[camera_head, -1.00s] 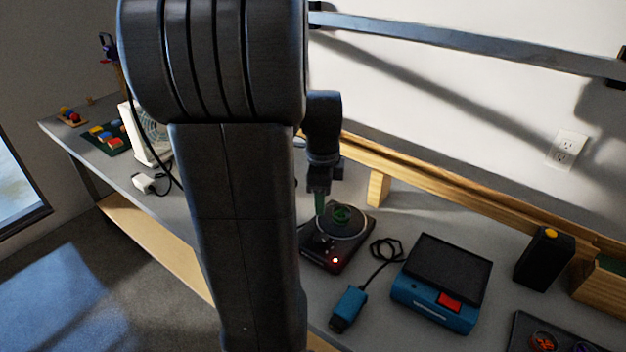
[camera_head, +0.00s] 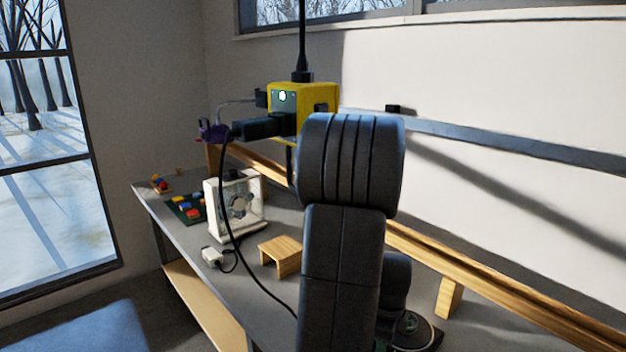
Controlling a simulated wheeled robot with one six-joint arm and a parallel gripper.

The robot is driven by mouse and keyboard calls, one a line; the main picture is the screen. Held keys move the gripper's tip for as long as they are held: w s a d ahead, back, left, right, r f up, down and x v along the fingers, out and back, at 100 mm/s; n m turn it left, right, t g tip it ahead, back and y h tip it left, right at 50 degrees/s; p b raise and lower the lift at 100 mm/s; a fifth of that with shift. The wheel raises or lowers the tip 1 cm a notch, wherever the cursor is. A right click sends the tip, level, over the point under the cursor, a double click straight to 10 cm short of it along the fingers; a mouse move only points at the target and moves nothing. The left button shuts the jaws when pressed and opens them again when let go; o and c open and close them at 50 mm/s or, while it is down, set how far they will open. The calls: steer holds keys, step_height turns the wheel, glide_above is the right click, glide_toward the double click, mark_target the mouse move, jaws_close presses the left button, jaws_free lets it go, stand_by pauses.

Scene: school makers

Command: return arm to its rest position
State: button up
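My arm rises through the middle of the head view, with its thick ribbed joint in front of the back wall. The wrist part of my arm shows to the right of the dark upright link, low over the bench. My gripper's fingers are hidden or too dark to make out there, so I cannot see whether they are open or hold anything. The round-topped dark device (camera_head: 426,336) with a green part lies beside the wrist at the bottom edge, partly covered by my arm.
The grey bench (camera_head: 192,232) holds a white fan (camera_head: 218,212), a small wooden stand (camera_head: 279,258), a white plug adapter (camera_head: 211,256) and a green board with coloured blocks (camera_head: 184,210). A yellow box (camera_head: 300,98) hangs above with a black cable. A wooden rail (camera_head: 480,283) runs along the back.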

steer(key=shift+f, duration=0.5)
steer(key=shift+r, duration=0.1)
step_height(320, 180, up, 14)
step_height(320, 180, down, 14)
steer(key=shift+r, duration=0.1)
steer(key=shift+f, duration=0.2)
steer(key=n+p, duration=0.1)
steer(key=n, duration=0.4)
steer(key=n+p, duration=0.1)
steer(key=n, duration=0.4)
steer(key=shift+d+y, duration=0.1)
steer(key=shift+y, duration=0.3)
steer(key=n+p, duration=0.1)
steer(key=n, duration=0.4)
steer(key=shift+w, duration=0.1)
steer(key=shift+n+g+p, duration=0.3)
steer(key=shift+n+p, duration=0.55)
steer(key=shift+n, duration=1.85)
